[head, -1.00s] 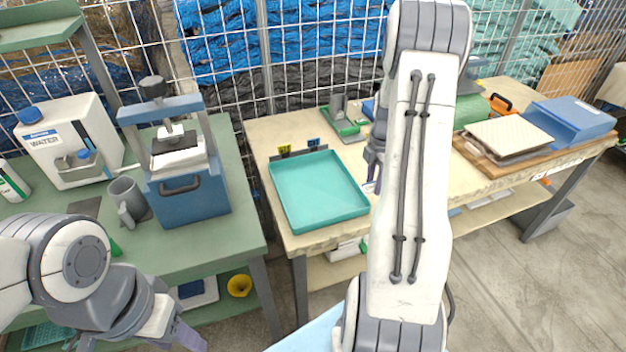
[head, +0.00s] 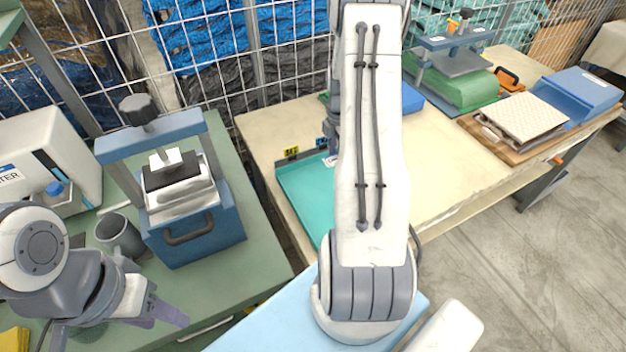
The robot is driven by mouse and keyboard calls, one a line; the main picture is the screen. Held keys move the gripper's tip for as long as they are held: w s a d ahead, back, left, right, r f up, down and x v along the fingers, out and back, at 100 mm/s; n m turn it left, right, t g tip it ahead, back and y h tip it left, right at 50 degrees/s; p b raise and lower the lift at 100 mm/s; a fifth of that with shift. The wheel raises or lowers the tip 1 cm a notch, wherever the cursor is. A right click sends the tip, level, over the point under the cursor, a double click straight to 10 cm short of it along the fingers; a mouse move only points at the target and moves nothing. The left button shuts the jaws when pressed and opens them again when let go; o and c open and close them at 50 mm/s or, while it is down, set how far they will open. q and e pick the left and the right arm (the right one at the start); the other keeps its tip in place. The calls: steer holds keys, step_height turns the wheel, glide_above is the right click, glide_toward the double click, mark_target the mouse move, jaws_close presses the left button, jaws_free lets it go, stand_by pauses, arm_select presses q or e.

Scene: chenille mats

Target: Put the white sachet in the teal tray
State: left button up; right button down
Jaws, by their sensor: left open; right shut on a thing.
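The teal tray (head: 300,193) lies on the cream table, its right part hidden behind my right arm. My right gripper (head: 333,143) shows only as a dark sliver at the left edge of that arm, over the back of the tray. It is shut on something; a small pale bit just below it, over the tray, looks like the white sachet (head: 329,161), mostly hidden. I cannot tell whether it touches the tray floor. My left gripper (head: 168,312) is open and empty at the lower left, over the green bench's front.
A blue press (head: 192,232) and a grey mug (head: 118,236) stand on the green bench (head: 235,160) at left. Yellow and blue tags (head: 291,152) stand behind the tray. A green press (head: 455,85) and a wooden board (head: 500,141) are at right. The table's middle (head: 445,165) is clear.

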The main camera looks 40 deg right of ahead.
steer(key=p, duration=0.2)
glide_above(310, 188)
steer(key=f, duration=0.4)
steer(key=shift+s+d, duration=0.2)
steer(key=shift+d, duration=0.2)
steer(key=shift+w+a+f, duration=0.15)
steer(key=shift+a+f, duration=0.25)
steer(key=shift+f, duration=0.05)
step_height(310, 188, down, 3)
steer(key=shift+f+p, duration=0.1)
steer(key=shift+p, duration=0.6)
steer(key=shift+f, duration=0.25)
steer(key=shift+f, duration=0.2)
steer(key=shift+c, duration=2.2)
jaws_free()
